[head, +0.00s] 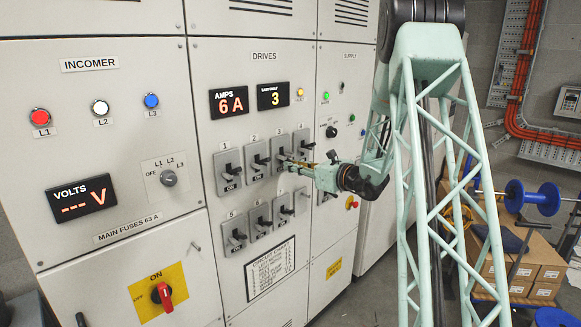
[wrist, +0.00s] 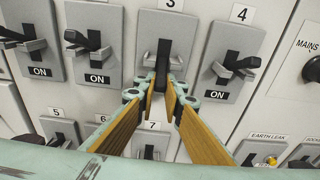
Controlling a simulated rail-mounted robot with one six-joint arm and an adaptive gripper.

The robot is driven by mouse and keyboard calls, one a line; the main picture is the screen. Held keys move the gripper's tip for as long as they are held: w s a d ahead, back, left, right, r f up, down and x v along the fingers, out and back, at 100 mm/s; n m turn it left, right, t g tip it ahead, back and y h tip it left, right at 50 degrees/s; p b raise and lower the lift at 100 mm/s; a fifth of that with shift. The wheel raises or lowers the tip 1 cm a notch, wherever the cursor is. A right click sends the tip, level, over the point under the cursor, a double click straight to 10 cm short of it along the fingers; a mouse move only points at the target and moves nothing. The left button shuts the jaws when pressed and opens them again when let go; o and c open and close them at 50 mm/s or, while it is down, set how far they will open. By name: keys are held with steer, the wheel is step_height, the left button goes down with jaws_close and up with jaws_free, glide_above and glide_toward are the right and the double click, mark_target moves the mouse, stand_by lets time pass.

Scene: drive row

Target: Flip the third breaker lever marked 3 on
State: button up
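Breaker 3 (wrist: 184,28) is a grey plate with a black lever (wrist: 162,54) and a light grey crossbar, centred in the wrist view under the tag 3. In the head view it sits in the upper row of the DRIVES panel, partly behind my gripper (head: 294,163). My gripper (wrist: 162,92) has its tan-faced fingers apart, with the lower part of the lever showing between their tips. I cannot tell whether the fingers touch it. They cover the lower part of the plate, where neighbouring breakers have an ON label.
Breaker 2 (wrist: 110,24) is close on the left and breaker 4 (wrist: 244,40) close on the right. Breaker 7 (wrist: 150,142) is below, between the fingers. The circuit chart (head: 270,268) hangs lower on the panel.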

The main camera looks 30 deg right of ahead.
steer(key=o, duration=0.5)
steer(key=shift+s, duration=0.1)
steer(key=shift+v, duration=5.9)
